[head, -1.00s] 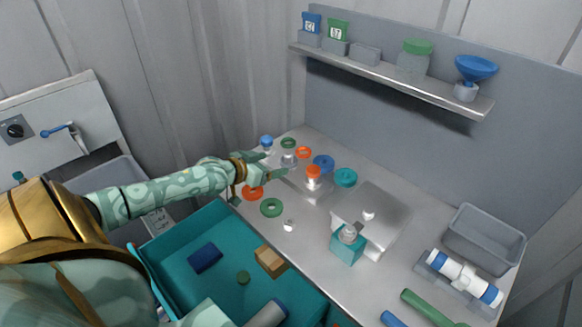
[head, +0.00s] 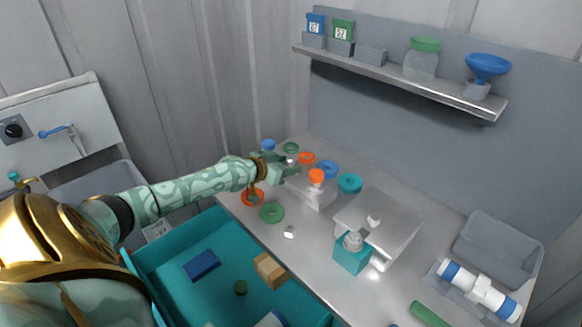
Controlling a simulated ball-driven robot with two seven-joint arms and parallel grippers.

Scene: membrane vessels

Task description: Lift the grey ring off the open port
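My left gripper (head: 287,163) reaches in from the left to the left end of the grey vessel block (head: 313,196). Its two fingers look spread apart, on either side of a small pale grey part at that end. The open port and grey ring seem to be there, but the fingers partly hide them and I cannot make out the ring's outline. I cannot tell whether a finger touches it. An orange cap (head: 316,175) stands on the right part of the same block. My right gripper is not in view.
A blue-topped item (head: 268,144) stands behind the gripper. A raised grey stand (head: 395,220) is to the right; a teal crate (head: 160,255) is in front.

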